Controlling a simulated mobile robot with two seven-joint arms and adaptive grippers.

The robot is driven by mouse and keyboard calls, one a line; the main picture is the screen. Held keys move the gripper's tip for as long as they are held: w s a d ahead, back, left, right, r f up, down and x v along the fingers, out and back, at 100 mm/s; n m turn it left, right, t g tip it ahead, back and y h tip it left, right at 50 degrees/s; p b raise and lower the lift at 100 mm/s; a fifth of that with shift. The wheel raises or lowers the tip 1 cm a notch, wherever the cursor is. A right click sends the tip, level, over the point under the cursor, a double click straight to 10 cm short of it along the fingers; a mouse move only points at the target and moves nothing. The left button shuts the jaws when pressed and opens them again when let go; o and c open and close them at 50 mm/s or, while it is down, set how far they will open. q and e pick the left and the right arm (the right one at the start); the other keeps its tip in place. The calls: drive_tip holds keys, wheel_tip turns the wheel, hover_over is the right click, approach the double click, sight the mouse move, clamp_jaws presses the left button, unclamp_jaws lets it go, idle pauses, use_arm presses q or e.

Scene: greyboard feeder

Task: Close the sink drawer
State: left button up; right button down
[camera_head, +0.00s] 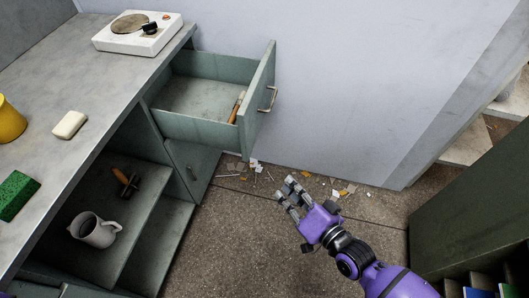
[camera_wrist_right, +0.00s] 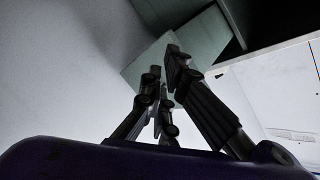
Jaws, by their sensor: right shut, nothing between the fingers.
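The grey-green sink drawer (camera_head: 190,126) is pulled out from under the counter in the head view. Its front panel (camera_head: 262,72) carries a metal handle (camera_head: 268,99) on the right-facing side. A wooden-handled item (camera_head: 237,107) lies inside against the front panel. My right gripper (camera_head: 286,188) is shut and empty, apart from the drawer, below and right of the handle in the picture. In the right wrist view its fingers (camera_wrist_right: 165,85) point towards a grey-green panel (camera_wrist_right: 150,70), which seems to be part of the drawer. My left gripper is in neither view.
The counter (camera_head: 95,50) holds a hot plate (camera_head: 115,38), soap (camera_head: 70,125), a green sponge (camera_head: 14,194) and a yellow cup (camera_head: 8,120). A pitcher (camera_head: 92,230) stands on the open shelf below. Debris (camera_head: 255,166) litters the floor near the wall. A dark green cabinet (camera_head: 470,205) stands at right.

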drive_tip(key=w+d+r+m+t, duration=0.2)
drive_tip(key=w+r+m+t, duration=0.1)
drive_tip(key=m, duration=0.6)
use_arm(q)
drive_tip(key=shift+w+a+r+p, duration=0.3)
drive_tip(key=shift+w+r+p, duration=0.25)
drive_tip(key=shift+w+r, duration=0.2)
use_arm(e)
drive_tip(key=s+a+x, duration=0.1)
drive_tip(key=a+x, duration=0.1)
drive_tip(key=x, duration=1)
drive_tip(key=shift+a, duration=0.35)
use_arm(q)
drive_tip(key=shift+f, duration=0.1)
use_arm(e)
drive_tip(key=shift+w+a, duration=0.1)
drive_tip(key=shift+w, duration=0.05)
